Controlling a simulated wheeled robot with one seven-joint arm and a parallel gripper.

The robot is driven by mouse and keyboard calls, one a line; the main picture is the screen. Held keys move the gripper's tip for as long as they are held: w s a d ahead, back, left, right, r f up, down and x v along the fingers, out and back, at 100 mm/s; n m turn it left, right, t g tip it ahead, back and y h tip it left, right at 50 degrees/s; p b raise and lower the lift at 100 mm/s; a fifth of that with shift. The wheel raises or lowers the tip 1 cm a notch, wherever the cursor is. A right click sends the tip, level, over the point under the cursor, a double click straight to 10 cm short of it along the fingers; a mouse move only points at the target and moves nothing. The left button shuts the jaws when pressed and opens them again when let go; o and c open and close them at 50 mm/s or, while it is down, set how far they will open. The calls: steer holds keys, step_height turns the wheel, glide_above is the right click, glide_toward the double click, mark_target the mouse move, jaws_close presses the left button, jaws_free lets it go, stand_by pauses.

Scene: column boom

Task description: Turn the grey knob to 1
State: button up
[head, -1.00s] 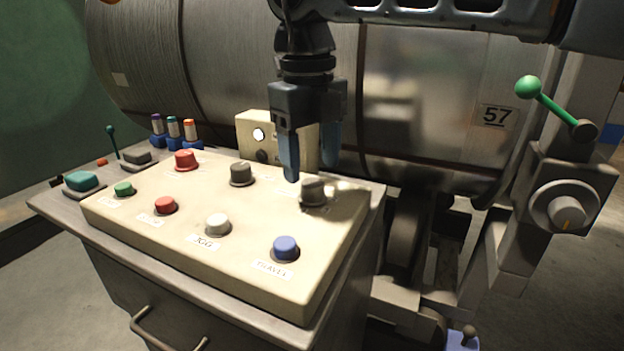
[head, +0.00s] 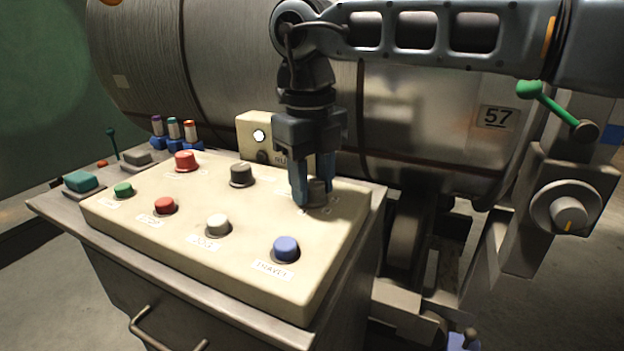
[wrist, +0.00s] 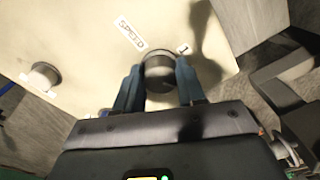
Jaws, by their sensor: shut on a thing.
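The grey knob (head: 317,192) stands at the right rear of the cream control panel (head: 265,215). My gripper (head: 315,195) points down over it with a blue finger on each side, shut on the knob. In the wrist view the grey knob (wrist: 160,70) sits between the two fingers of my gripper (wrist: 158,88). A label reading SPEED (wrist: 131,35) lies beside the knob, and a small label with a "1" (wrist: 184,48) lies close to it. The knob's pointer cannot be made out, so its setting is unclear.
Another dark grey knob (head: 242,174) stands left of my gripper. Red, green, white and blue buttons, including the blue one (head: 286,248), stand on the panel. A small box with a white lamp (head: 259,136) is behind. A green-handled lever (head: 530,90) is at right.

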steer(key=c, duration=0.4)
steer(key=shift+r+n, duration=0.1)
steer(key=shift+n, duration=0.3)
steer(key=shift+n+p, duration=0.6)
steer(key=shift+p, duration=0.05)
steer(key=n+p, duration=0.2)
steer(key=n, duration=0.2)
steer(key=n+p, duration=0.1)
steer(key=n, duration=0.5)
steer(key=o, duration=1.1)
